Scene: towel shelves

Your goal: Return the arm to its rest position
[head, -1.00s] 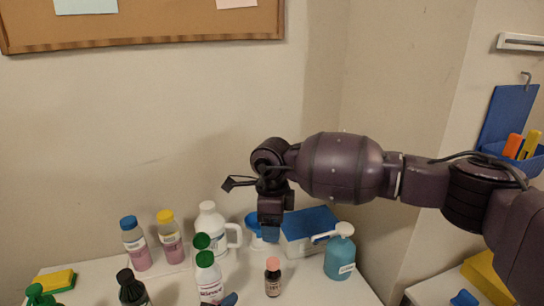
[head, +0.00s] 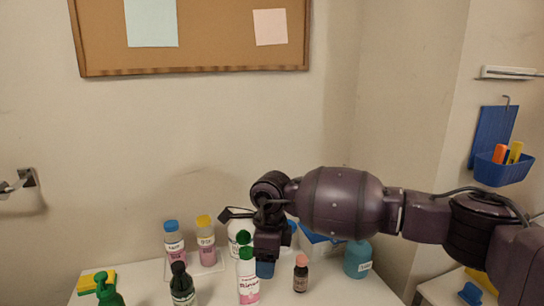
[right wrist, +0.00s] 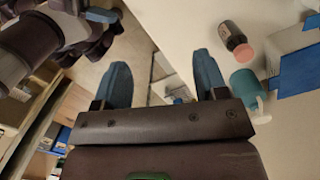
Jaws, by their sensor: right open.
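My right arm reaches in from the right in the head view. Its gripper (head: 265,268) hangs above the white tabletop (head: 345,292), in front of a white jug (head: 240,226). In the right wrist view my right gripper (right wrist: 163,78) has its two blue-grey fingers wide apart, with nothing between them. The fingers are clear of the small brown bottle with a pink cap (right wrist: 236,38) and the teal pump bottle (right wrist: 247,90) to their right. My left gripper does not show in the head view.
Several bottles crowd the tabletop, including a green-capped white one (head: 248,280) close to the right gripper and a blue-capped one (head: 174,242). A yellow-green sponge (head: 97,281) lies at left. A blue wall holder (head: 497,168) hangs at right. The wall above the arm is free.

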